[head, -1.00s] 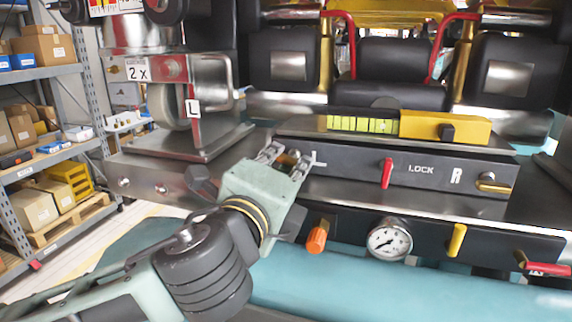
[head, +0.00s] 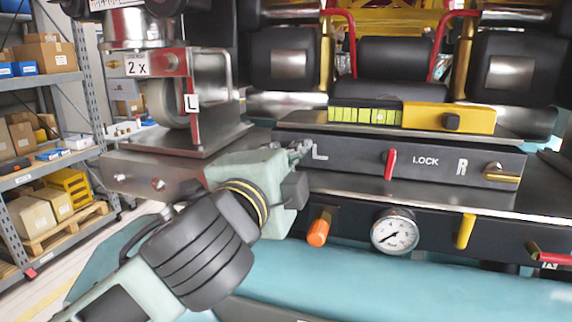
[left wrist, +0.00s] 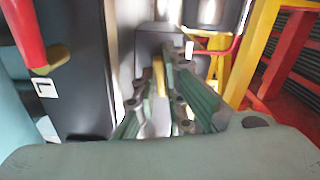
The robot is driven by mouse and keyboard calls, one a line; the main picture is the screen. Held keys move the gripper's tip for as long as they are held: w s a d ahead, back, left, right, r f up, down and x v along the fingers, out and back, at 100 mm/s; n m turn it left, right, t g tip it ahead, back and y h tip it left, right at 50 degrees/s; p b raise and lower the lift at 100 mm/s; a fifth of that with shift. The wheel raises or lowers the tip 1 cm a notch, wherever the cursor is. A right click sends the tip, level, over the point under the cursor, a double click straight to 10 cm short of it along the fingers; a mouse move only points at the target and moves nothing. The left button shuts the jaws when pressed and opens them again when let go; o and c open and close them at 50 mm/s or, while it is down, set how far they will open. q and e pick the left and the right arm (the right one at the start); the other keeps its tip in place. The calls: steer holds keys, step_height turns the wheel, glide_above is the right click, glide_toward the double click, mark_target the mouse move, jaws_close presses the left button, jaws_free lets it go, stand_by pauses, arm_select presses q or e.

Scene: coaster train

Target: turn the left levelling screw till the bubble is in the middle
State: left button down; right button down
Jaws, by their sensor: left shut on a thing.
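My left gripper (head: 300,151) is at the left end of the dark panel, beside its white L mark, and is shut on the left levelling screw. In the left wrist view, the brass-coloured screw (left wrist: 158,76) shows between the fingers (left wrist: 158,100); in the head view the gripper hides it. The yellow spirit level (head: 450,117) lies on top of the panel, with its yellow-green vial (head: 364,116) at the left. I cannot make out the bubble among the dark vial lines. The right levelling screw (head: 502,173) is brass, beside the R mark. My right gripper is not in view.
A red lever (head: 390,163) stands beside LOCK on the panel (head: 350,160). Below are an orange knob (head: 319,228), a round gauge (head: 394,232), a yellow handle (head: 466,231) and a red handle (head: 553,258). Shelves with boxes stand at the far left.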

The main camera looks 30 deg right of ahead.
arm_select(q)
steer(key=shift+r+n, duration=0.1)
steer(key=shift+n, duration=0.5)
steer(key=c, duration=2.1)
jaws_free()
steer(key=v, duration=1.2)
steer(key=shift+w, duration=0.1)
